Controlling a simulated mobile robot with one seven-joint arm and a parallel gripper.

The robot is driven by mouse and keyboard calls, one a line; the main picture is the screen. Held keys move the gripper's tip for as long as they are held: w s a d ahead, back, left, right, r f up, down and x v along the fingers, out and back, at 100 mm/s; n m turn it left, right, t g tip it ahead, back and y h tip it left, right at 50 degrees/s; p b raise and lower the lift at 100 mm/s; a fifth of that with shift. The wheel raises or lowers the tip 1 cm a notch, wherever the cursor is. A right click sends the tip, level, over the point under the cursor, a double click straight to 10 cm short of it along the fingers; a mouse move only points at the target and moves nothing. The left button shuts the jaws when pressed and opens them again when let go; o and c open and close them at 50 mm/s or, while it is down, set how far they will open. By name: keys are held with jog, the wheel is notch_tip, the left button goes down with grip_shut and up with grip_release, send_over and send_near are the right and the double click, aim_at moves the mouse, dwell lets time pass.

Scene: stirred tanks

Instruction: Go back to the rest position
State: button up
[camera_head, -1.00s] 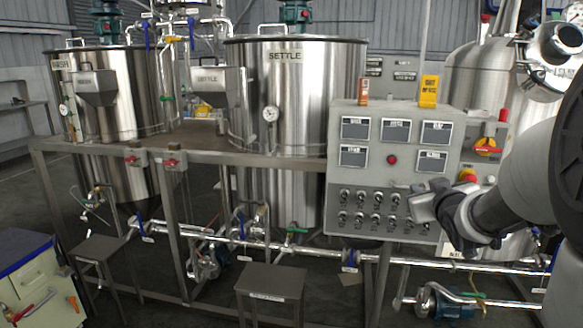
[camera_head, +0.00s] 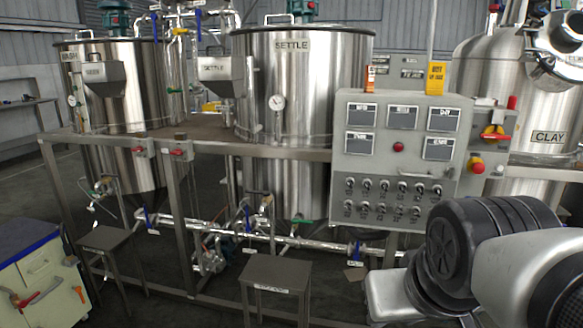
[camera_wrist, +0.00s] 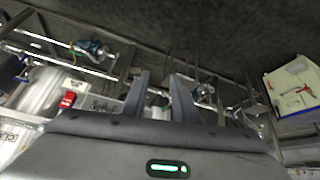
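My gripper (camera_wrist: 158,80) shows in the wrist view with its two dark fingers apart and nothing between them. It is open and touches nothing that I can see. In the head view my arm is folded low at the right, in front of the control panel's lower right, and the fingers cannot be made out there. The grey control panel (camera_head: 400,158) has dark displays, rows of switches and a red button.
The SETTLE tank (camera_head: 300,80) stands in the middle, the WASH tank (camera_head: 125,100) at left and the CLAY tank (camera_head: 545,108) at right. A steel stool (camera_head: 275,272) and a blue-topped cabinet (camera_head: 45,270) stand in front. Pipes run low behind the stool.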

jog(key=s+a+f, duration=0.1)
jog(key=s+f, duration=0.1)
jog(key=s, duration=0.1)
notch_tip(320, 180, up, 27)
jog(key=p, duration=2.6)
jog(key=shift+w+f+g, duration=0.2)
jog(key=shift+g, duration=0.1)
